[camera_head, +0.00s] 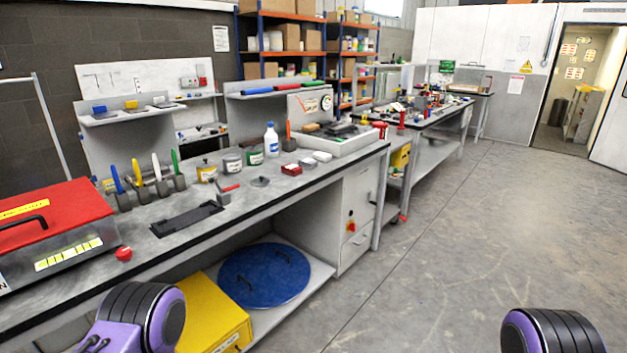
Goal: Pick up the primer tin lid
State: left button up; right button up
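A small flat grey disc (260,181) lies on the workbench top, in front of the paint tins; it looks like the primer tin lid, but no label on it can be read. Just behind it stand a yellow-labelled tin (207,172), a grey-labelled tin (232,163) and a green-labelled tin (254,156). Which of them is the primer tin I cannot tell. Only purple and black parts of my arms show at the bottom left and bottom right. Neither gripper is in view.
A red-handled tool (226,194) and a black tray (187,219) lie left of the disc. Small red and white boxes (291,169) sit to its right, a white bottle (271,140) behind. The red-lidded case (50,218) fills the bench's left end. The floor (470,240) at right is clear.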

aim_at(260, 182)
jog(key=z, duration=0.85)
jog(key=i, duration=1.6)
jog(key=u, duration=0.8)
jog(key=i, duration=0.7)
jog(key=u, duration=0.75)
